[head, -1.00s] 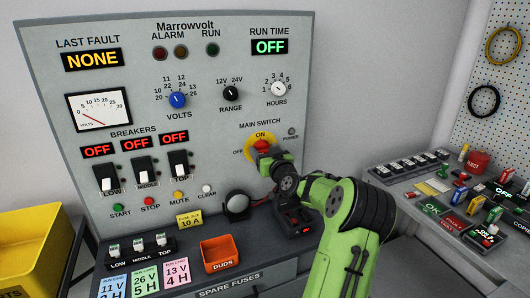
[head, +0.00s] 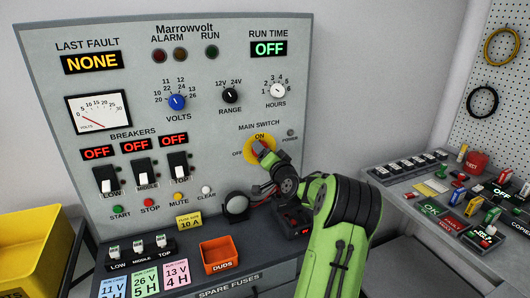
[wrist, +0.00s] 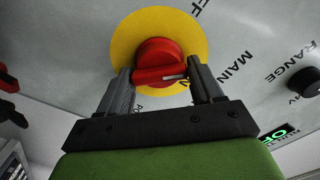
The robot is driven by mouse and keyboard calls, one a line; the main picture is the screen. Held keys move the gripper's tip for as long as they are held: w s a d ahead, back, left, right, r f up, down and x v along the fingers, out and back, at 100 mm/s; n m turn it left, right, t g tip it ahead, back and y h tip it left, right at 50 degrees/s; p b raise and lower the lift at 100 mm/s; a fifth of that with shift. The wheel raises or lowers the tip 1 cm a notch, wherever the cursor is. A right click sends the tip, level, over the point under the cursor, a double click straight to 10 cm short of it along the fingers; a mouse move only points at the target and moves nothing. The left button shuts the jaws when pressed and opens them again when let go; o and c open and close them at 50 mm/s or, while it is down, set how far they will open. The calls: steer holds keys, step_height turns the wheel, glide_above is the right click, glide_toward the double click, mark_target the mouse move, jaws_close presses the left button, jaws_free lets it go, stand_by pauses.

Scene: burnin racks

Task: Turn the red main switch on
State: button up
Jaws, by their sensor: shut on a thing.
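The red main switch (wrist: 158,55) is a round knob with a raised grip bar on a yellow disc (wrist: 124,40). My gripper (wrist: 160,82) has its fingers on either side of the bar and is shut on it. The white mark on the bar points right in the wrist view, toward the MAIN lettering side. In the head view my gripper (head: 263,151) reaches the yellow disc (head: 272,144) from below right and mostly hides the knob. The ON word shows at the disc's top, OFF to its left.
The grey panel (head: 215,120) fills the back. The power lamp (head: 290,133) right of the switch looks dark. The run time display (head: 269,48) reads OFF. A black round part (head: 236,205) and an orange DUDS bin (head: 219,254) stand below, left of my arm.

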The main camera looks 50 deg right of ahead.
steer(key=shift+f+m+p, duration=0.2)
steer(key=shift+m+p, duration=1.7)
steer(key=shift+m, duration=2.3)
steer(key=o, duration=0.8)
steer(key=shift+s, duration=0.1)
steer(key=b+v, duration=0.3)
steer(key=v, duration=1.2)
steer(key=shift+s+a, duration=0.15)
steer(key=shift+s, duration=0.15)
